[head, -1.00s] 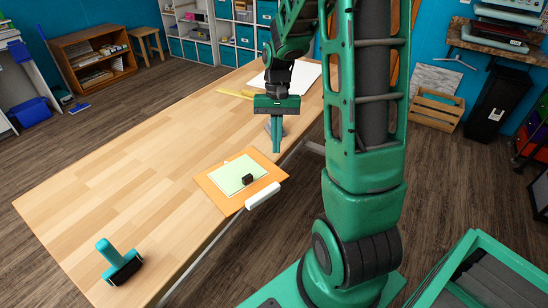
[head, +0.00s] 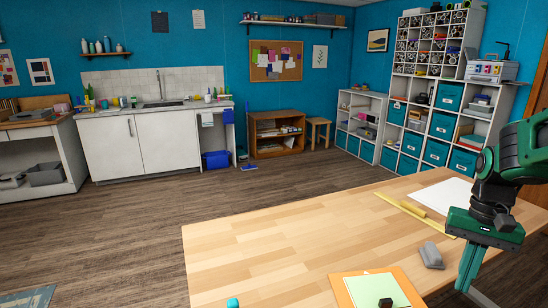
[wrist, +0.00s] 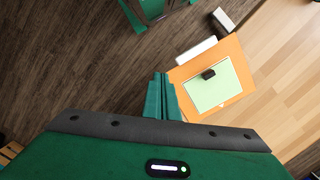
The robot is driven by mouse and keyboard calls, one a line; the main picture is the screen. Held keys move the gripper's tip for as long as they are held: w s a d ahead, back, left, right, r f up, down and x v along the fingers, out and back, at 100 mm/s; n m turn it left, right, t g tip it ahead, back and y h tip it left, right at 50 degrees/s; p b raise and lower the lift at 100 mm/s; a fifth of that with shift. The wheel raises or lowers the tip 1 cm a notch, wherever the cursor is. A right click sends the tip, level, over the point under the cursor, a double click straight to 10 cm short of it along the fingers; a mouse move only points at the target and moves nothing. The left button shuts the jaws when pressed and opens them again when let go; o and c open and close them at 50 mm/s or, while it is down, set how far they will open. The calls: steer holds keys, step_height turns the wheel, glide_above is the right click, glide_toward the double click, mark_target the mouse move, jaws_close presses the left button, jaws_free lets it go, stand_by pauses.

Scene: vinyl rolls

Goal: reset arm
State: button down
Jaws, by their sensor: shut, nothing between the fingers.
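My gripper (head: 468,266) is at the right of the head view, above the right edge of the wooden table (head: 260,255). Its green fingers are together, with nothing between them. In the wrist view my gripper (wrist: 162,98) points down beside an orange board (wrist: 236,48). A pale green sheet (wrist: 213,92) lies on the board, with a small black block (wrist: 208,74) on it. The board also shows at the bottom of the head view (head: 340,290), partly cut off.
A grey block (head: 431,256), yellow strips (head: 400,205) and a white sheet (head: 446,195) lie on the table. A teal handle tip (head: 233,302) shows at the bottom edge. The table's left half is mostly clear. A white shelf unit (head: 455,75) and a sink counter (head: 150,110) stand behind.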

steer(key=s+a+r+t, duration=0.1)
steer(key=s, duration=1.2)
steer(key=shift+s+a+n+h, duration=0.3)
steer(key=shift+s+a+n, duration=0.05)
steer(key=shift+n, duration=0.05)
steer(key=c, duration=2.4)
jaws_free()
steer(key=shift+c, duration=0.2)
